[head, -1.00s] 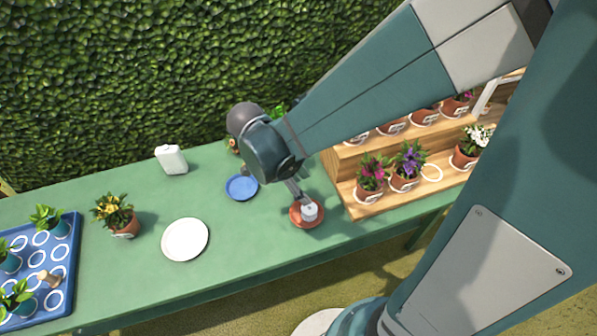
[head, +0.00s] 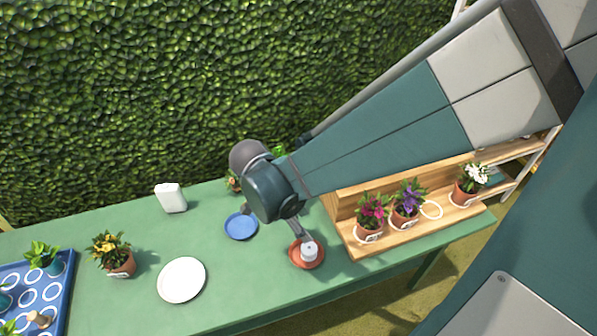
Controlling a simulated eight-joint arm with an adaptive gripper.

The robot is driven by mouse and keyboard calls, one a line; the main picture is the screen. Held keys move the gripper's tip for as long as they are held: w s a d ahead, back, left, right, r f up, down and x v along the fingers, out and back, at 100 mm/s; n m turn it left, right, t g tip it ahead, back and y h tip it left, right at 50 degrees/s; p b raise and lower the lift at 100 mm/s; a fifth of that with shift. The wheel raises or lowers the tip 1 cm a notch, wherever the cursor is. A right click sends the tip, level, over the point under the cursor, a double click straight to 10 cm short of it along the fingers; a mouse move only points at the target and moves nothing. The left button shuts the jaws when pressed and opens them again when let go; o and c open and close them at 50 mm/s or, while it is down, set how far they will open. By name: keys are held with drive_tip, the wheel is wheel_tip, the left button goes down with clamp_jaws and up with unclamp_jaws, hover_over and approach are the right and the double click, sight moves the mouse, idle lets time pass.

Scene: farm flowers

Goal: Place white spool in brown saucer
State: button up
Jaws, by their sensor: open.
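The white spool (head: 309,251) stands in the brown saucer (head: 298,262), toward its right side. The saucer is a small reddish-brown dish on the green table, near its front edge. My gripper (head: 304,238) is just above and behind the spool, reaching down from the upper left. Its fingers are small in the head view and partly hidden by my wrist, and it is open. I cannot tell whether a finger still touches the spool.
A blue saucer (head: 240,226) lies left of the brown one, and a white plate (head: 181,280) farther left. A white container (head: 171,198) stands at the back. A wooden stepped stand (head: 385,243) with potted flowers is close on the right. A potted yellow flower (head: 115,255) and blue tray (head: 55,307) are left.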

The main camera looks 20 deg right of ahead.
drive_tip(key=s+d+r+n+t+y, duration=0.1)
drive_tip(key=s+r+n+t+y, duration=0.1)
drive_tip(key=r+n, duration=0.6)
drive_tip(key=s+d+r+n+t+y, duration=0.2)
drive_tip(key=r+n+t, duration=0.3)
drive_tip(key=r+n, duration=0.3)
drive_tip(key=n, duration=0.2)
drive_tip(key=shift+d+r+n+t, duration=0.2)
drive_tip(key=shift+r+n+t, duration=0.1)
drive_tip(key=shift+r, duration=0.05)
